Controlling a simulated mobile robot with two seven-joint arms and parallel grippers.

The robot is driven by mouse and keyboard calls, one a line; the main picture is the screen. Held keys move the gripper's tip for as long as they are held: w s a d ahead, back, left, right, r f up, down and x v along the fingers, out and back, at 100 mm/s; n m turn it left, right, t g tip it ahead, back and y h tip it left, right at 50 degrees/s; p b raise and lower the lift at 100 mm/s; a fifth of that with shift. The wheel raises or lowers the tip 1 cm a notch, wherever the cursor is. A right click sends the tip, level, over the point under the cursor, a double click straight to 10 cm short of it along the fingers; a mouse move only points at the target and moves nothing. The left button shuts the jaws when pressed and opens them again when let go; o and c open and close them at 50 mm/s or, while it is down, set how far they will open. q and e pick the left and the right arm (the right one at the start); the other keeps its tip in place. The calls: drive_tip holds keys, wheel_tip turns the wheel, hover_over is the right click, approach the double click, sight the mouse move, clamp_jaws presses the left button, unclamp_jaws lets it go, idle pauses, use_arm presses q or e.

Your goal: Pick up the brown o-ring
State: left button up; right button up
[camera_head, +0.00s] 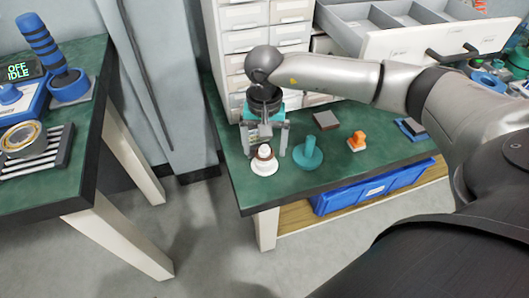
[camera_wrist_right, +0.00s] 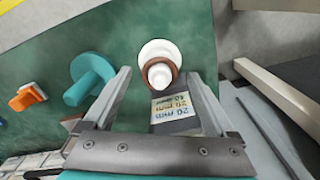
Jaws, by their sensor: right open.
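The brown o-ring (camera_head: 265,152) sits around a white stepped post (camera_head: 264,167) near the front left corner of the green bench. In the right wrist view the o-ring (camera_wrist_right: 147,67) circles the upper part of the white post (camera_wrist_right: 160,48). My right gripper (camera_head: 265,150) is open, its fingers pointing down on either side of the post. In the right wrist view its fingertips (camera_wrist_right: 161,78) are spread to the left and right of the o-ring, apart from it, with nothing held. My left gripper is not in view.
A teal post on a disc (camera_head: 308,154) stands close to the right of the gripper. An orange part (camera_head: 356,141) is farther right. A labelled block (camera_wrist_right: 172,106) stands beside the white post. Drawer cabinets (camera_head: 262,45) rise behind; an open drawer (camera_head: 430,42) juts out.

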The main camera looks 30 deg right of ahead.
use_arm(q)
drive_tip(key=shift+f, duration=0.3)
use_arm(e)
drive_tip(key=shift+f, duration=0.25)
drive_tip(key=c, duration=1.4)
drive_tip(key=shift+r, duration=0.35)
wheel_tip(320, 180, up, 8)
drive_tip(key=p, duration=0.3)
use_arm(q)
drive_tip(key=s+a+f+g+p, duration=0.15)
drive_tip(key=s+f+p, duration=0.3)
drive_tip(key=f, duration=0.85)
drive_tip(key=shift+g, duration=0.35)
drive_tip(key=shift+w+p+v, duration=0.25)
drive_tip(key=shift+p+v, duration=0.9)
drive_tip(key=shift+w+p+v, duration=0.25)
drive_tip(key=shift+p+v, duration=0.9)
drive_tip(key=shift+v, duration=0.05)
use_arm(e)
drive_tip(key=shift+r, duration=9.4)
